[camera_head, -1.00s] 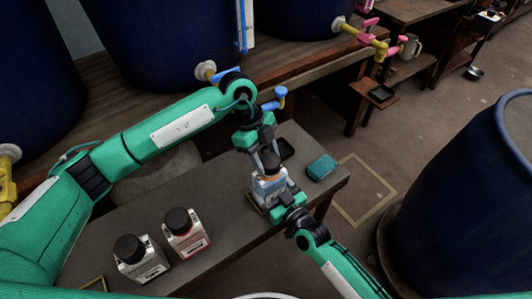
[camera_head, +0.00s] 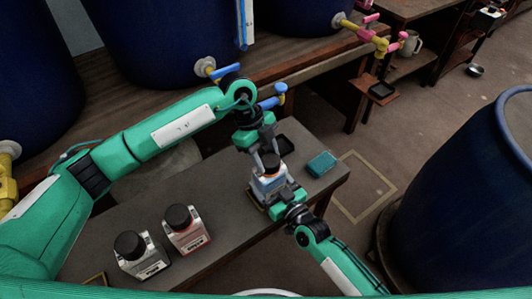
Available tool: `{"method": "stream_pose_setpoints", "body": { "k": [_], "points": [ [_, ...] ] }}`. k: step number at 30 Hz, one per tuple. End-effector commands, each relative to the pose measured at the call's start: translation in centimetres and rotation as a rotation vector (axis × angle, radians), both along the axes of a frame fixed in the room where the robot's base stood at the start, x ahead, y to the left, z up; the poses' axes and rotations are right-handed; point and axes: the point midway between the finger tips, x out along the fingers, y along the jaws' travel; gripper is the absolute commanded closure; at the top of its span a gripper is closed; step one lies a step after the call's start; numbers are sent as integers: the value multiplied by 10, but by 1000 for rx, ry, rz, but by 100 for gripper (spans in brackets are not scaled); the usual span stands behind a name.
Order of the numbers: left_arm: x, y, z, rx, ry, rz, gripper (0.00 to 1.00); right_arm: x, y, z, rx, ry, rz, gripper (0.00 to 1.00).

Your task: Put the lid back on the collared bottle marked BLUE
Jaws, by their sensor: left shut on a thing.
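A squarish bottle (camera_head: 266,187) with a white and blue label stands upright near the right part of the bench. My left gripper (camera_head: 267,164) comes down from above and is shut on a black lid (camera_head: 271,161) at the bottle's neck. An orange-brown band shows below the lid. I cannot tell whether the lid is seated or just above the neck. My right gripper (camera_head: 276,196) is low at the bottle's front right side, its fingers beside the body; its grip is partly hidden. The lettering on the label is too small to read.
Two other bottles with black lids, one red-labelled (camera_head: 186,232) and one grey-white (camera_head: 142,257), stand on the bench (camera_head: 215,190) at front left. Blue vats with taps line the back; another vat (camera_head: 470,210) stands right.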

Motion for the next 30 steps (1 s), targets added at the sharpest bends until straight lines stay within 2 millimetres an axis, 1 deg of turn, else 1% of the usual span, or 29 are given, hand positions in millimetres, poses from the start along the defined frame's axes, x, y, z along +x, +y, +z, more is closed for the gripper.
{"method": "stream_pose_setpoints", "body": {
  "k": [2,3,5,6,7,15,19,23,30],
  "points": [
    [0,0,-2,1,1,1,73,0,0,0,-1,-1,0,63],
    [0,0,-2,1,1,1,50,0,0,0,-1,-1,0,63],
    [0,0,-2,0,0,0,38,0,0,0,-1,-1,0,63],
    [0,0,-2,0,0,0,30,0,0,0,-1,-1,0,63],
    [0,0,-2,0,0,0,26,0,0,0,-1,-1,0,63],
    [0,0,-1,0,0,0,26,0,0,0,-1,-1,0,63],
    [3,3,7,0,-2,1,26,0,0,0,0,0,0,63],
    [8,10,28,-1,-4,1,26,0,0,0,-1,-1,0,63],
    [20,27,75,0,-3,1,26,0,0,0,0,0,0,63]
  ]
}}
